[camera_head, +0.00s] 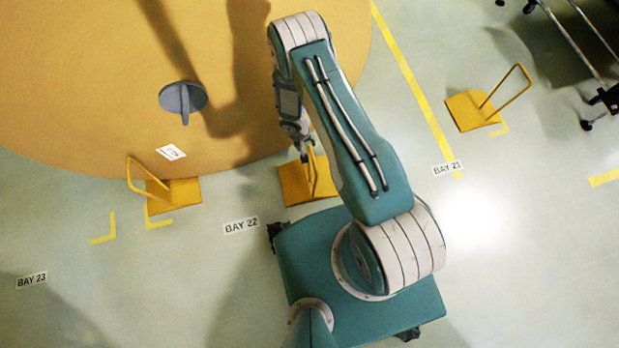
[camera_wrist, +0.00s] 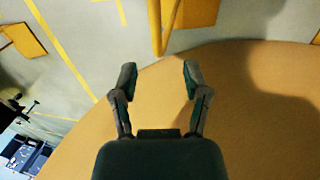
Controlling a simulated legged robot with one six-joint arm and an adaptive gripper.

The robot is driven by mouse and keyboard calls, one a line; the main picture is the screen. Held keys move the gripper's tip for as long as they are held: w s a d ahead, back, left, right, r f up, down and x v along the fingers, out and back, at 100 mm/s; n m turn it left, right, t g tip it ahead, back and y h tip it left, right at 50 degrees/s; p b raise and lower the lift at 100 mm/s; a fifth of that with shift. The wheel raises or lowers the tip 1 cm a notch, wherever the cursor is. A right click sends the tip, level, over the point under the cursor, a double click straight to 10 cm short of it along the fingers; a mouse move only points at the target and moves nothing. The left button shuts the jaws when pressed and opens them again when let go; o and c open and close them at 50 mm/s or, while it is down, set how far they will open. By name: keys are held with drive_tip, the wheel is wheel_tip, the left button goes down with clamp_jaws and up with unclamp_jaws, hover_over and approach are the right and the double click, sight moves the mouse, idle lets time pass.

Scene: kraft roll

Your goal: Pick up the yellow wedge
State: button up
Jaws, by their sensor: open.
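A yellow wedge (camera_head: 293,184) with a loop handle sits on the floor at the front edge of the big roll, partly hidden by my arm. In the wrist view its handle (camera_wrist: 157,36) comes down from the top, just beyond my fingertips and roughly in line with the gap. Its yellow plate (camera_wrist: 200,10) is cut off by the top edge. My gripper (camera_wrist: 160,75) is open, with nothing between its fingers. In the head view my gripper (camera_head: 302,148) is close above the wedge, mostly hidden by my arm; contact cannot be told there.
The brown kraft roll (camera_head: 75,75), with a grey core piece (camera_head: 183,97), fills the upper left. Similar yellow wedges lie to the left (camera_head: 180,192) and right (camera_head: 466,112). A wheeled metal frame (camera_head: 575,45) stands at top right. Floor beside BAY 22 (camera_head: 241,226) is clear.

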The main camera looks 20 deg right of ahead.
sight(310, 151)
drive_tip(key=f, duration=0.2)
drive_tip(key=d+f, duration=0.1)
drive_tip(key=f, duration=0.2)
drive_tip(key=d+f, duration=0.1)
drive_tip(key=f, duration=0.2)
drive_tip(key=shift+w+f, duration=0.1)
drive_tip(key=shift+w, duration=0.1)
clamp_jaws()
